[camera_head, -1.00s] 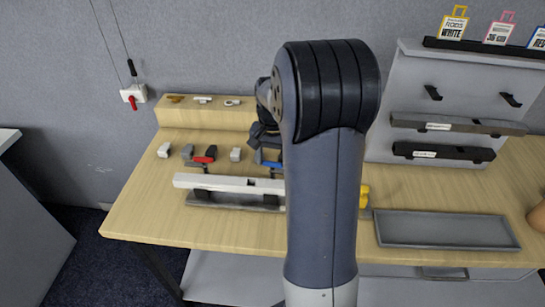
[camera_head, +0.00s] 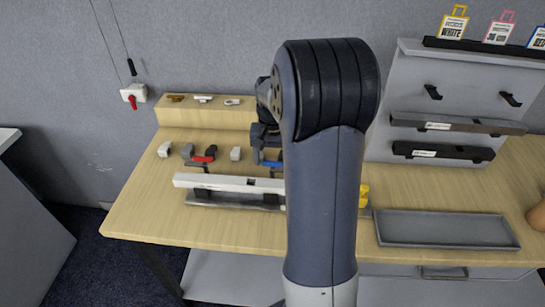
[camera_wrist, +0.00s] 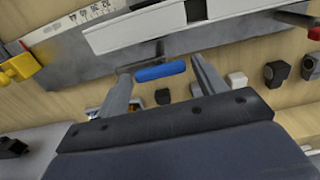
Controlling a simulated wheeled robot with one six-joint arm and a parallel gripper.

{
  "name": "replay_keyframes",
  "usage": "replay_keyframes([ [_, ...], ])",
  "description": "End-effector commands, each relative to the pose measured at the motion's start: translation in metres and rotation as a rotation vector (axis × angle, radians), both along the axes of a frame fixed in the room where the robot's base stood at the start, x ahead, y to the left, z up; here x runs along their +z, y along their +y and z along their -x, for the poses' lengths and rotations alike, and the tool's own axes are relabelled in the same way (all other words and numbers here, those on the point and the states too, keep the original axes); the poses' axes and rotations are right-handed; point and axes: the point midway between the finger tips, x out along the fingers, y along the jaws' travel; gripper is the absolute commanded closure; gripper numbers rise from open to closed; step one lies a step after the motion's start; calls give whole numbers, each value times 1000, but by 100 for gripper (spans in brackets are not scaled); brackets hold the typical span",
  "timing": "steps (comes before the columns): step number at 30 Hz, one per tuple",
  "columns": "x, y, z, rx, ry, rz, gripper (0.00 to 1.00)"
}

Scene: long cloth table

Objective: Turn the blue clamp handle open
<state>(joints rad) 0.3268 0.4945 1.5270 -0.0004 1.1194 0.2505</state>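The blue clamp handle (camera_wrist: 160,71) lies across the middle of the wrist view, beside the long white bar (camera_wrist: 160,22). My gripper (camera_wrist: 161,69) is open, with one finger on each side of the handle and visible gaps to both. I cannot tell how deep the fingertips reach around it. In the head view a bit of the blue handle (camera_head: 270,163) shows below my dark gripper (camera_head: 266,145), partly hidden by my arm. The white bar (camera_head: 225,183) rests above a grey base plate (camera_head: 230,202).
A red handle (camera_head: 204,158) and several small grey and white blocks stand left of the blue handle. A yellow part (camera_head: 363,195) is right of my arm. A grey tray (camera_head: 445,229) lies at the right. A wooden step (camera_head: 205,117) stands behind. The front-left tabletop is clear.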

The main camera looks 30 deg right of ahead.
Motion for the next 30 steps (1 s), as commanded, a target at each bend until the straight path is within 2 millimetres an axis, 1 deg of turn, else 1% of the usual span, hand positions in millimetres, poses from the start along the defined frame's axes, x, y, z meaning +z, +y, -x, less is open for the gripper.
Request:
replay_keyframes([
  [1,0,0,0,0,0,0,29],
  [3,0,0,0,-1,0,0,24],
  [10,0,0,0,-2,0,0,24],
  [13,6,0,-1,-2,-2,0,24],
  [17,26,0,-1,-2,-4,1,24],
  [24,75,0,-1,-1,-4,1,24],
  [27,91,0,-1,-1,-4,1,24],
  [30,101,0,0,-1,-2,0,24],
])
